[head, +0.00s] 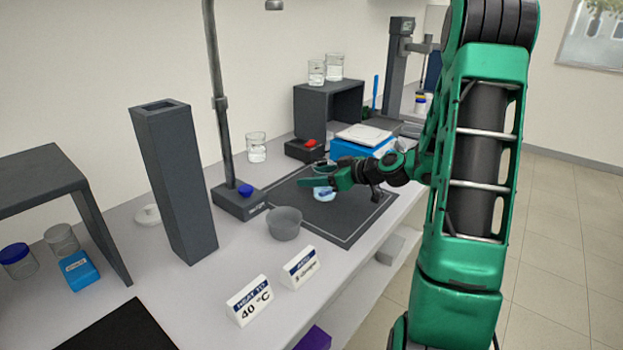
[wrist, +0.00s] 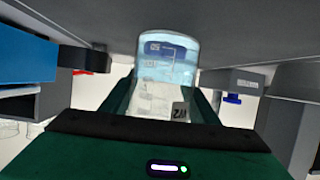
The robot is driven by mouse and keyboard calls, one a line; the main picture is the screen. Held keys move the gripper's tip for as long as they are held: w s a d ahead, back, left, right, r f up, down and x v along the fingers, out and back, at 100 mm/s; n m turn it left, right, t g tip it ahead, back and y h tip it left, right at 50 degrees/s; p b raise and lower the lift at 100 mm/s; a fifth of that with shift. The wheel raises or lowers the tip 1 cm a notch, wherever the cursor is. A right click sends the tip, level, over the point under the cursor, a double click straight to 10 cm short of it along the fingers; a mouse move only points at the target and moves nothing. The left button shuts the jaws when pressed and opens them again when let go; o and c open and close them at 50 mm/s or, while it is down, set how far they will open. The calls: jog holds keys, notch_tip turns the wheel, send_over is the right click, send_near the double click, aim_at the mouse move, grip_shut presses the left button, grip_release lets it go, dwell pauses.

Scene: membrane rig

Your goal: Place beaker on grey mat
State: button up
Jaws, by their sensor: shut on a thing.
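A small glass beaker with pale blue liquid (head: 322,195) is between the fingers of my gripper (head: 318,182), over the dark grey mat with a light border line (head: 345,222). In the wrist view the beaker (wrist: 167,62) sits between the two fingers (wrist: 168,90), its base end toward the mat (wrist: 250,25). My gripper is shut on it. The fingers hide part of the beaker in the head view. I cannot tell whether its base touches the mat.
A grey bowl (head: 285,223) stands at the mat's front left edge. A stand base with a blue knob (head: 238,202) and a tall dark column (head: 176,185) are left of it. A blue box (head: 348,149) and a red-topped dark block (head: 303,150) stand behind the mat.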

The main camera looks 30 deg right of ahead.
jog(key=o, duration=1.2)
jog(key=shift+r, duration=0.1)
jog(key=v, duration=1.2)
